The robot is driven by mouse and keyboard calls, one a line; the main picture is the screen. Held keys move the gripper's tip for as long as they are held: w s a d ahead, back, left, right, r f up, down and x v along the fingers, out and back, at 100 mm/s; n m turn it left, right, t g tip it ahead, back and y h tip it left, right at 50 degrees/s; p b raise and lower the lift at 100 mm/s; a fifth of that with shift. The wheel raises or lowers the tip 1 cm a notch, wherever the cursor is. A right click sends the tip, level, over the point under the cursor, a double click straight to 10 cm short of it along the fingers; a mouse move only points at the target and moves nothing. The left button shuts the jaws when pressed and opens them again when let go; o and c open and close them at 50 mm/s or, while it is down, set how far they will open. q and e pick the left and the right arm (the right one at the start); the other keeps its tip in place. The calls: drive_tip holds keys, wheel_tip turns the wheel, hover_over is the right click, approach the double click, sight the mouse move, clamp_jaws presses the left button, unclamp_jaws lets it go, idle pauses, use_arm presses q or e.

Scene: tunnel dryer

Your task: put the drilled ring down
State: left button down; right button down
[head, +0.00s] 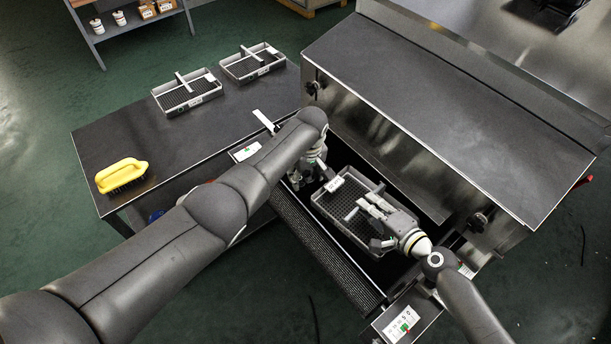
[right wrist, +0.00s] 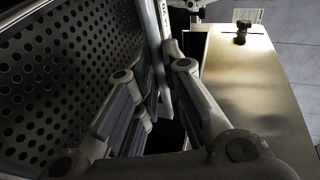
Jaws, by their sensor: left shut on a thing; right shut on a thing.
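I see no drilled ring in either view. A grey basket (head: 318,203) with a mesh floor, a centre divider and a white label is at the dryer's belt. My left gripper (head: 310,178) is at its far left end, shut on the basket; its fingertips are partly hidden by my left arm. My right gripper (head: 374,222) is at the near right end, shut on the basket. In the right wrist view, the right fingers (right wrist: 160,95) stand on both sides of a thin basket wall (right wrist: 164,50), with a perforated surface to the left.
The dark conveyor belt (head: 325,255) runs beneath the basket, beside the steel dryer housing (head: 440,120). Two more baskets (head: 188,104) (head: 236,76) and a yellow brush (head: 121,172) are on the dark table (head: 225,125). Much of the table is clear. A control panel (head: 402,322) is at the belt's near end.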

use_arm(q)
drive_tip(key=shift+f, duration=0.45)
drive_tip(key=shift+f, duration=0.1)
drive_tip(key=c, duration=0.5)
unclamp_jaws()
drive_tip(key=shift+a+f, duration=0.1)
drive_tip(key=shift+f, duration=0.05)
